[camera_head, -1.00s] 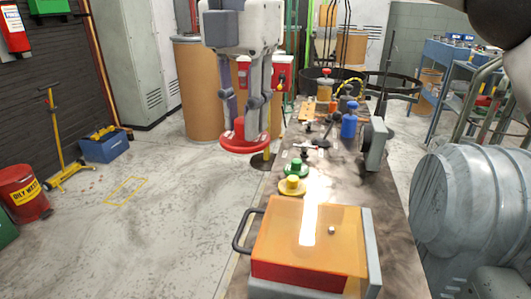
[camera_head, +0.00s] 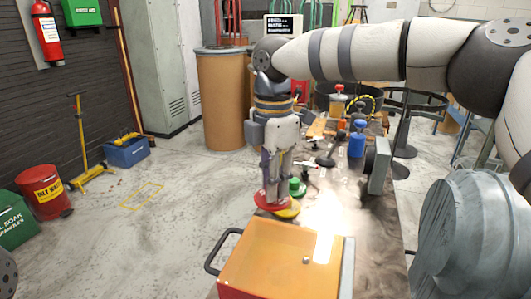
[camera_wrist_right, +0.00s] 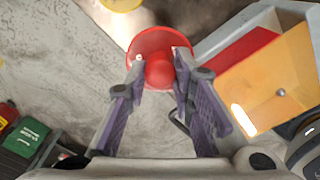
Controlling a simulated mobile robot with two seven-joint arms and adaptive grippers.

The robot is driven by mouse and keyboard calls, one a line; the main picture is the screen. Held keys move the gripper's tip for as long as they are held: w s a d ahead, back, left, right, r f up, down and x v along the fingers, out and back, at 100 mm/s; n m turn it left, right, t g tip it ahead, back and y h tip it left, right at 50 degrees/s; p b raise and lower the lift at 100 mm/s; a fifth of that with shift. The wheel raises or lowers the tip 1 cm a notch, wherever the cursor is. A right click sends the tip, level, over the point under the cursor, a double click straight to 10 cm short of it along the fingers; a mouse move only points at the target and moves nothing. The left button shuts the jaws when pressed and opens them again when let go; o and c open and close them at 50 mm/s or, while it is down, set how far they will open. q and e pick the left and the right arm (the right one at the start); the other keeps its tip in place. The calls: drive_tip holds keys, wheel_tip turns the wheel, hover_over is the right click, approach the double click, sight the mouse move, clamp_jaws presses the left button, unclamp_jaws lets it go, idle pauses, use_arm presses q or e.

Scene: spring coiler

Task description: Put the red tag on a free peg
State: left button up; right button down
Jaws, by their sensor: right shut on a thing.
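The red tag (camera_head: 264,202) is a round red disc with a knob. My right gripper (camera_head: 275,190) is shut on it, with the fingers pointing down. In the right wrist view the tag's red knob (camera_wrist_right: 159,73) sits between the fingertips (camera_wrist_right: 160,68). In the head view the tag overlaps the left part of a yellow disc (camera_head: 289,210); I cannot tell whether they touch. A green disc with a knob (camera_head: 297,188) lies just behind. I cannot clearly make out a free peg. My left gripper is not in view.
A box with an orange lid (camera_head: 265,262) and a side handle stands in front on the bench. A blue bottle-like piece (camera_head: 357,145) and a grey upright plate (camera_head: 379,165) stand farther back. The floor to the left is clear near the bench.

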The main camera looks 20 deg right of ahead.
drive_tip(key=shift+w+d+f+m, duration=0.2)
drive_tip(key=shift+d+f, duration=0.15)
drive_tip(key=shift+f, duration=0.2)
drive_tip(key=shift+w+d+f+m, duration=0.1)
drive_tip(key=shift+d+f+m, duration=0.1)
drive_tip(key=shift+d+f, duration=0.25)
drive_tip(key=f+b, duration=0.1)
drive_tip(key=f, duration=0.4)
drive_tip(key=shift+a+f+b, duration=0.15)
drive_tip(key=shift+a+b, duration=0.05)
drive_tip(key=shift+b, duration=0.15)
drive_tip(key=shift+f, duration=0.1)
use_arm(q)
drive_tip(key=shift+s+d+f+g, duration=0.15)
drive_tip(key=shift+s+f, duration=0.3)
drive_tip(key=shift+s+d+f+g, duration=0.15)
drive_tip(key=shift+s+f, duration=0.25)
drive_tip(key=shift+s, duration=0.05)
use_arm(e)
drive_tip(key=shift+f, duration=0.4)
use_arm(q)
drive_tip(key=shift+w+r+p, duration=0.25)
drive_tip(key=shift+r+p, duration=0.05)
drive_tip(key=shift+p, duration=0.15)
use_arm(e)
drive_tip(key=shift+f, duration=0.6)
drive_tip(key=c, duration=1.3)
unclamp_jaws()
